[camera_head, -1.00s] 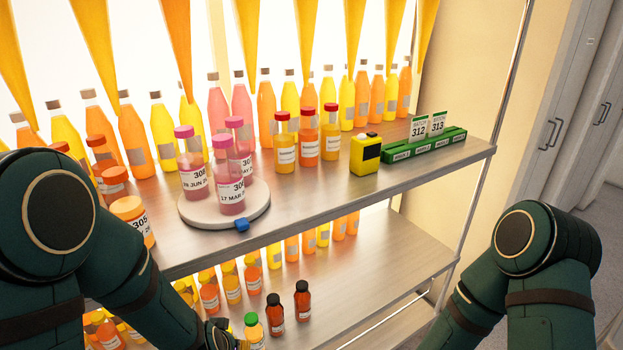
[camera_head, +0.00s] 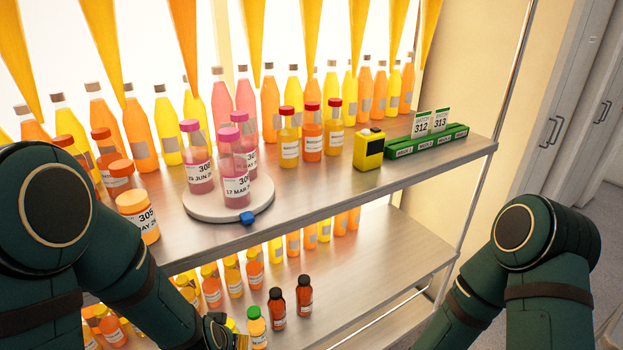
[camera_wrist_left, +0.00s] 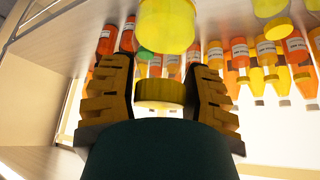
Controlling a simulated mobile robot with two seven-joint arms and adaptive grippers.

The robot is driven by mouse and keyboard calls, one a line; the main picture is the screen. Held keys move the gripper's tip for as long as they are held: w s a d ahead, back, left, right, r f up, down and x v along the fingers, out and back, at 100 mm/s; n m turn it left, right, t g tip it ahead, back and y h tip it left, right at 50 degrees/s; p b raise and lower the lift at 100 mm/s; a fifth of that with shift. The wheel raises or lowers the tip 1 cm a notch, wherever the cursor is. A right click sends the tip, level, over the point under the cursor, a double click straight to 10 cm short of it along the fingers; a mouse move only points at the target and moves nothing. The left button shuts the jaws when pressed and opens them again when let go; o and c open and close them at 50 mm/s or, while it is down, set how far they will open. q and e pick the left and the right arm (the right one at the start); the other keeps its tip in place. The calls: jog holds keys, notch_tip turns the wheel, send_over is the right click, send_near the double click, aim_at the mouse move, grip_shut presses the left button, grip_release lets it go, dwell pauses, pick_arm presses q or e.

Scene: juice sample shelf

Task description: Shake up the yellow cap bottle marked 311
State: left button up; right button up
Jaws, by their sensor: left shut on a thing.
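My left gripper (camera_wrist_left: 162,42) is shut on a yellow bottle (camera_wrist_left: 167,22), whose rounded body shows between the fingertips in the left wrist view. No marking can be read on it, so I cannot confirm 311.
The upper shelf (camera_head: 340,190) carries a round white plate (camera_head: 255,205) with pink-capped bottles, a yellow device (camera_head: 368,149) and a green rack (camera_head: 440,139) with cards 312 and 313. Small bottles stand on the lower shelf (camera_head: 385,255), including a green-capped one (camera_head: 256,330). Its right part is clear.

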pick_arm(q)
jog(key=w+d, duration=0.4)
jog(key=d, duration=0.3)
jog(key=s+a, duration=0.2)
jog(key=a, duration=0.1)
jog(key=s+a, duration=0.1)
jog(key=a, duration=0.1)
jog(key=shift+s+a, duration=0.25)
jog(key=shift+a, duration=0.15)
pick_arm(e)
jog(key=shift+w+d+f, duration=0.1)
jog(key=shift+d, duration=0.3)
